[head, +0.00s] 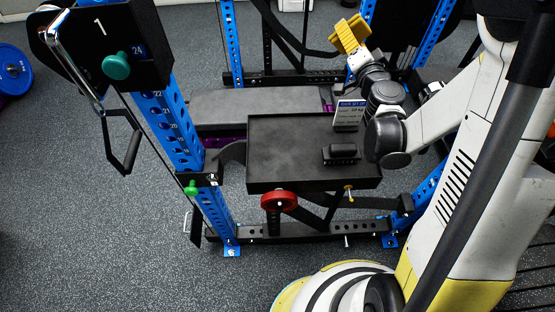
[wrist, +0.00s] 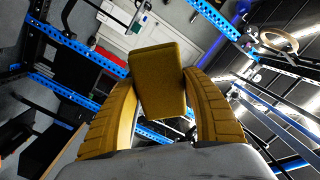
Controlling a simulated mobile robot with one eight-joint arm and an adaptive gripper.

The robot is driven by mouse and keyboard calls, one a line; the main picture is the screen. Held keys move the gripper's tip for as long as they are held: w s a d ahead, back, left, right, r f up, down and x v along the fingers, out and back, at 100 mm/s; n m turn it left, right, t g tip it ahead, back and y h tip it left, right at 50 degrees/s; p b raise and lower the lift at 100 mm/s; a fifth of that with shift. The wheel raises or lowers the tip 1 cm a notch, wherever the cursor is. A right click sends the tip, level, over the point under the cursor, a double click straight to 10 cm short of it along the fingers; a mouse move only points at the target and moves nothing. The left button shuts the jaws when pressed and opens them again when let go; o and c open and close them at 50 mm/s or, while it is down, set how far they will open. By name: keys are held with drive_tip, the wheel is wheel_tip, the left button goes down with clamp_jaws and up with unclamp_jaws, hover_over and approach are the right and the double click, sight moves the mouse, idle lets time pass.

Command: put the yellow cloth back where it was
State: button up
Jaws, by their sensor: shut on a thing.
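The yellow cloth (wrist: 162,82) shows in the wrist view as a folded, block-like pad in a dull mustard yellow. My gripper (wrist: 160,90) has its two curved yellow fingers closed on the cloth's left and right sides. In the head view my gripper (head: 350,35) is raised at the top, above and behind the black tray (head: 280,180). There the cloth and the yellow fingers blend together, so their edges are hard to tell apart. The cloth is held in the air, apart from the tray.
On the tray are a small black object (head: 341,152) and an upright printed card (head: 349,114). A grey padded bench (head: 255,103) lies behind the tray. Blue rack posts (head: 172,130) stand around it. The tray's left and middle are bare.

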drive_tip(key=a+n+g+y, duration=0.1)
drive_tip(key=a, duration=0.1)
drive_tip(key=a+n+y, duration=0.1)
drive_tip(key=a+y, duration=0.1)
drive_tip(key=a, duration=0.1)
drive_tip(key=shift+a+r+g, duration=0.1)
drive_tip(key=shift+a+g, duration=0.15)
drive_tip(key=shift+g, duration=0.15)
drive_tip(key=s+a+f+n+g+y+p, duration=0.1)
drive_tip(key=s+a+f+n+g+y, duration=0.2)
drive_tip(key=a+n+g, duration=0.35)
drive_tip(key=s+a+f+n+g+y, duration=0.1)
drive_tip(key=s+a+f+n+g, duration=0.2)
drive_tip(key=a+f+n+g, duration=0.35)
drive_tip(key=s+d+f+n+g+h, duration=0.3)
drive_tip(key=s+d+n+h, duration=0.65)
drive_tip(key=s, duration=0.55)
drive_tip(key=n+y+b, duration=0.2)
drive_tip(key=b, duration=0.1)
hover_over(281, 157)
wheel_tip(281, 157, down, 7)
wheel_tip(281, 157, down, 4)
drive_tip(key=shift+f+b, duration=0.1)
drive_tip(key=shift+b, duration=1.15)
drive_tip(key=shift+c, duration=1)
drive_tip(key=o, duration=1.2)
